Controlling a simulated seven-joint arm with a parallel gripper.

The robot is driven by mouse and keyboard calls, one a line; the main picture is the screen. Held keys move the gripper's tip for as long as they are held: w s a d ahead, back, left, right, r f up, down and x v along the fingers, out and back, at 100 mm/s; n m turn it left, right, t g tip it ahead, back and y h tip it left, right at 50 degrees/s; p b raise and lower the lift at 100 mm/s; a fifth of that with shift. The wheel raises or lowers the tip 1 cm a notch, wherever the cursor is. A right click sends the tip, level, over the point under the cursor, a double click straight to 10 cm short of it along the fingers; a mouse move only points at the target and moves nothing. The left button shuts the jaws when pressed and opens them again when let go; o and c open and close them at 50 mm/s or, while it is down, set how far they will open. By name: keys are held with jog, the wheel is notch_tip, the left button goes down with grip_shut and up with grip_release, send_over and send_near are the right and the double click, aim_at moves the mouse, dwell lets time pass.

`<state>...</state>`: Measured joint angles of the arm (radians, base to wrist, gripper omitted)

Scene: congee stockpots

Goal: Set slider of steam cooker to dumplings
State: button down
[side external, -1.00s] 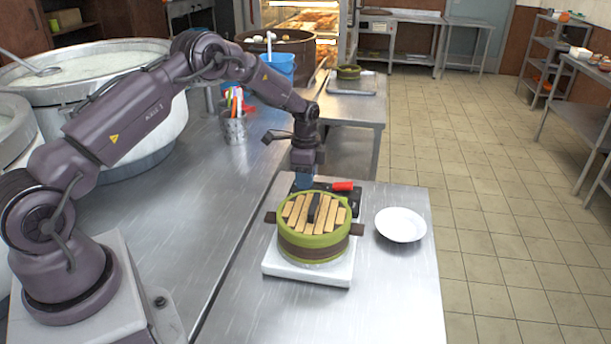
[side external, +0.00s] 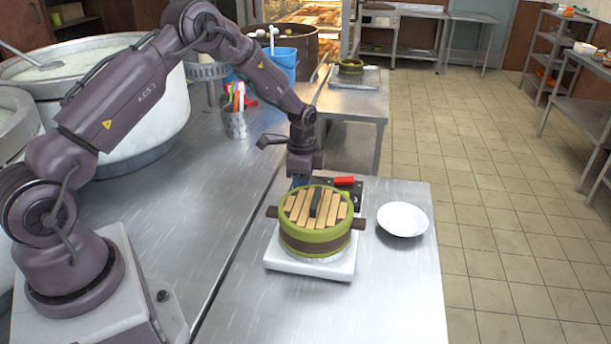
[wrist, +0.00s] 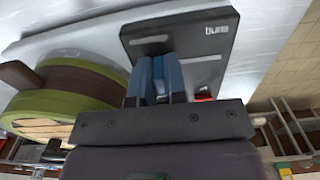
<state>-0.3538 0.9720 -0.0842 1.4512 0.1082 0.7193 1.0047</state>
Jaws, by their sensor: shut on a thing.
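The steam cooker is a round green and brown pot (side external: 315,235) with a slatted wooden lid (side external: 318,205) on a white base (side external: 310,266). It also shows at the left of the wrist view (wrist: 70,95). Behind it lies a black panel (side external: 353,198) with pale slots; it fills the top middle of the wrist view (wrist: 195,35). My gripper (side external: 300,182) is down at this panel, behind the pot. In the wrist view its blue fingers (wrist: 158,65) are shut on a small blue piece, apparently the slider. It is mostly hidden, and its setting cannot be read.
A red piece (side external: 344,181) sits at the panel's far edge, close right of the fingers. A white plate (side external: 402,219) lies right of the cooker. A utensil holder (side external: 235,124) and blue bucket (side external: 284,64) stand behind. The front of the table is clear.

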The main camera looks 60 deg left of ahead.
jog(key=shift+s+d, duration=0.1)
jog(key=shift+d, duration=0.2)
jog(key=c, duration=1.2)
grip_release()
jog(key=shift+o, duration=0.2)
jog(key=shift+a, duration=0.1)
notch_tip(320, 180, up, 13)
